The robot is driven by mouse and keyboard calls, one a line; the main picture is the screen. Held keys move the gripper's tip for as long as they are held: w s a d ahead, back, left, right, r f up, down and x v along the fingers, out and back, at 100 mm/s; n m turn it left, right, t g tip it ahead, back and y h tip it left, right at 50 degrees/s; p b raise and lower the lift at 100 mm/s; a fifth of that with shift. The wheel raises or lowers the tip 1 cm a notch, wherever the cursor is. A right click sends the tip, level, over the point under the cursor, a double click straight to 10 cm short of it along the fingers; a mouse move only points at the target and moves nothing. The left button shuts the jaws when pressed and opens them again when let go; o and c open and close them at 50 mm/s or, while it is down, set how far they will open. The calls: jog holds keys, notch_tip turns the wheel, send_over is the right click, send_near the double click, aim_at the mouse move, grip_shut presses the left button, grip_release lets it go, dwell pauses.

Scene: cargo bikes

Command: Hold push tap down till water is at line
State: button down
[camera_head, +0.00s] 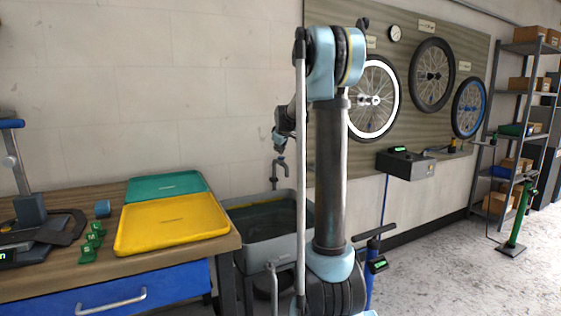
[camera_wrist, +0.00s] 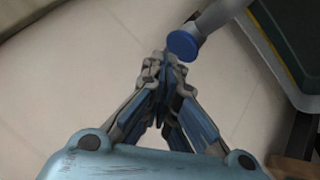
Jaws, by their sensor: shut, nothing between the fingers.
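A grey tub (camera_head: 285,200) stands right of the bench, with dark water or a dark inner floor in it; I cannot make out a fill line in the head view. The push tap (camera_head: 280,168) rises on the wall above its back. In the wrist view its blue round cap (camera_wrist: 183,45) sits on a grey pipe. My gripper (camera_wrist: 168,62) is shut and empty, its fingertips close beside the cap; I cannot tell whether they touch. In the head view my gripper (camera_head: 281,146) is small, just above the tap. Part of the tub (camera_wrist: 290,75) shows at right in the wrist view.
A wooden bench at left holds a yellow tray (camera_head: 172,222), a green tray (camera_head: 165,186) and small green blocks (camera_head: 92,243). My arm hides the tub's right side. A blue floor pump (camera_head: 372,262) stands to the right. Wheels hang on the wall board; open floor lies at right.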

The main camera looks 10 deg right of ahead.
aim_at(280, 157)
jog(key=shift+f, duration=0.8)
dwell(0.8)
jog(key=shift+r, duration=0.9)
jog(key=shift+r, duration=2.5)
